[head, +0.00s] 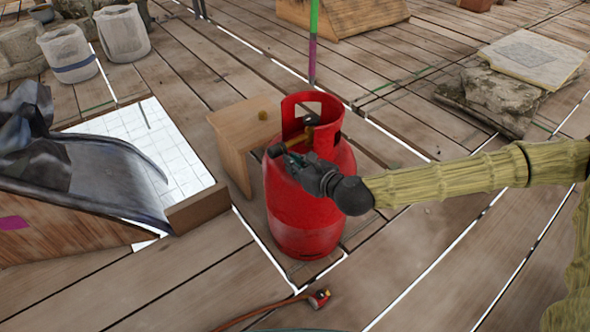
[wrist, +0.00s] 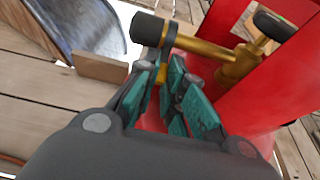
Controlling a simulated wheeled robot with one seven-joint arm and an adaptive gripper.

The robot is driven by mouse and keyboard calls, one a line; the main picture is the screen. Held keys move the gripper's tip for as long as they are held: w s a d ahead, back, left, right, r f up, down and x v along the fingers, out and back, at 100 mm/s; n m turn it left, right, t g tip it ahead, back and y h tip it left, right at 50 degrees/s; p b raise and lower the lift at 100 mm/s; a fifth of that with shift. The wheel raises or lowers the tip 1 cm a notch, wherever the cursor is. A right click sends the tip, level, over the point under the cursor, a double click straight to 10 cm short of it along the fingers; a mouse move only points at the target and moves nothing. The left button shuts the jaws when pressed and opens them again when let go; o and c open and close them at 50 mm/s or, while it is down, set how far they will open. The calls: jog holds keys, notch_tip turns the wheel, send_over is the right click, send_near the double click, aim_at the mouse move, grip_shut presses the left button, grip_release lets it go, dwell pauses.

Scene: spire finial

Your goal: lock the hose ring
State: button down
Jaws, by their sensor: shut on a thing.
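A red gas cylinder (head: 310,215) stands upright on the deck, with an open collar at its top. In the wrist view a brass valve (wrist: 238,66) sits inside the red collar, with a dark knob above it. A dark hose ring (wrist: 170,36) is around the brass outlet stub, beside its black end (wrist: 148,29). My gripper (wrist: 167,70) has its teal fingers closed on the lower part of this ring. In the head view my gripper (head: 290,160) is at the left of the collar and hides part of it.
A hose with a red end (head: 319,299) lies on the deck in front of the cylinder. A wooden box (head: 235,150) stands close at its left. A dark sheet over a ramp (head: 110,178) is farther left. The planks at front right are clear.

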jog(key=shift+f, duration=0.2)
dwell(0.4)
jog(key=c, duration=1.5)
grip_release()
jog(key=shift+r, duration=0.1)
jog(key=shift+v, duration=3.7)
